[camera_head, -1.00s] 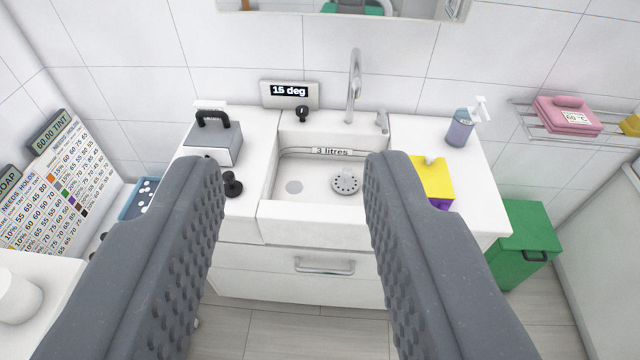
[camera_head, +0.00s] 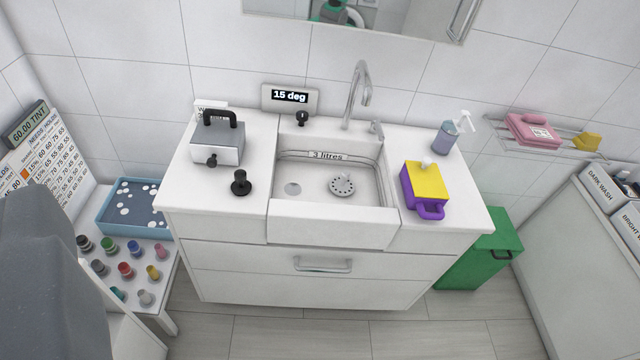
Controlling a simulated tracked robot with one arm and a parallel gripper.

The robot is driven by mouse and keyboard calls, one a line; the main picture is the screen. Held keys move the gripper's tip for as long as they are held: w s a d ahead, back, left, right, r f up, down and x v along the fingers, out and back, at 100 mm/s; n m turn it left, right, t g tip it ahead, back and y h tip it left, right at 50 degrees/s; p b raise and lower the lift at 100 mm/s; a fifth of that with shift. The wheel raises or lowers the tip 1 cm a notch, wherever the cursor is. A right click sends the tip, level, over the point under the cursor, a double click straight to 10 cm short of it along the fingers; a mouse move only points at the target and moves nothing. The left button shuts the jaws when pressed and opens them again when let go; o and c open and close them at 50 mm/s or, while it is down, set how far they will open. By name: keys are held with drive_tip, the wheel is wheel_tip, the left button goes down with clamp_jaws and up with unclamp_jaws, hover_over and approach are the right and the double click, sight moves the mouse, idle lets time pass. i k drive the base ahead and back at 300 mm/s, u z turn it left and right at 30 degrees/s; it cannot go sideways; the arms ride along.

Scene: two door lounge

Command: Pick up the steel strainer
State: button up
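The steel strainer (camera_head: 341,187) is a small round metal disc with a ring of holes and a raised middle. It lies on the floor of the white sink basin (camera_head: 330,228), right of the drain hole (camera_head: 292,188). One thick grey finger of my gripper (camera_head: 45,265) shows at the left edge, well apart from the strainer. The other finger is out of view. The gripper is spread wide and nothing shows held in it.
A tap (camera_head: 357,95) rises behind the basin. A grey box with a black handle (camera_head: 217,142) and a black knob (camera_head: 241,183) stand left. A yellow and purple jug (camera_head: 425,187) and soap dispenser (camera_head: 446,135) stand right. A green bin (camera_head: 482,250) is on the floor.

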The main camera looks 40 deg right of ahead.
sight(341, 185)
drive_tip(key=u, duration=0.15)
drive_tip(key=i, duration=1.1)
drive_tip(key=z, duration=0.9)
